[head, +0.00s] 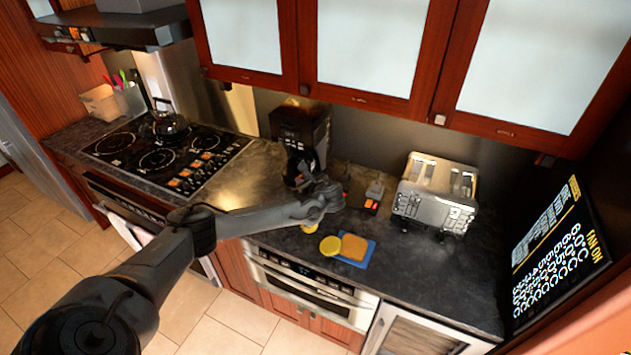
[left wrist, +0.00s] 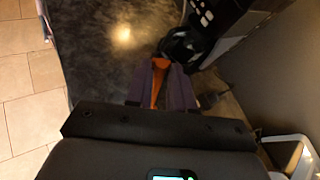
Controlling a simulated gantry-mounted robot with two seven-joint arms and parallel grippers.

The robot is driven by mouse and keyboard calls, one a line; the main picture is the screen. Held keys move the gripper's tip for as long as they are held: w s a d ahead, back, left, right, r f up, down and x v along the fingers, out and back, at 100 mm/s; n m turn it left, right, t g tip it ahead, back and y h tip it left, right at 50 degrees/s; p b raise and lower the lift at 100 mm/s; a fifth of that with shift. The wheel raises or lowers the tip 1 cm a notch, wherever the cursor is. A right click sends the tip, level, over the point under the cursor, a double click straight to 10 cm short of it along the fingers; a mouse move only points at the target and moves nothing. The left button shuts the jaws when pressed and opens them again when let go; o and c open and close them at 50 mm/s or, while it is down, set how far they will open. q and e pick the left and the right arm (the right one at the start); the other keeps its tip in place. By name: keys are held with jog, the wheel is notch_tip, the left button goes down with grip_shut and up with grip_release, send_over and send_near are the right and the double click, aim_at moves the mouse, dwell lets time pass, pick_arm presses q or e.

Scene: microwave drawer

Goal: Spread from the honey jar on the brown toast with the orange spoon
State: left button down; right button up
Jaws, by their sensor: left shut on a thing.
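The brown toast (head: 354,247) lies on a blue mat (head: 371,252) near the counter's front edge. A round yellow lid-like disc (head: 330,246) is at its left. A small yellow thing (head: 310,229), probably the honey jar, shows just below my left gripper (head: 328,198) and is mostly hidden by it. In the left wrist view my left gripper (left wrist: 160,90) is shut on the orange spoon (left wrist: 159,80), which stands between its fingers. The spoon's lower end is hard to make out. My right gripper is not in view.
A black coffee maker (head: 300,135) stands close behind my left gripper. A small grey-and-orange item (head: 374,195) and a silver toaster (head: 436,192) stand to the right. The stove (head: 165,150) is at the left. The counter right of the mat is clear.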

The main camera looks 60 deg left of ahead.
pick_arm(q)
notch_tip(320, 180, down, 9)
jog(key=b, duration=0.8)
jog(key=shift+s+a+f+b, duration=0.1)
jog(key=shift+f+b, duration=0.4)
jog(key=shift+f, duration=0.4)
dwell(1.6)
jog(key=shift+f+p, duration=0.1)
jog(key=shift+p, duration=0.25)
dwell(1.6)
notch_tip(320, 180, up, 7)
jog(key=p, duration=0.7)
jog(key=shift+p, duration=0.3)
notch_tip(320, 180, up, 6)
jog(key=p, duration=0.6)
dwell(0.5)
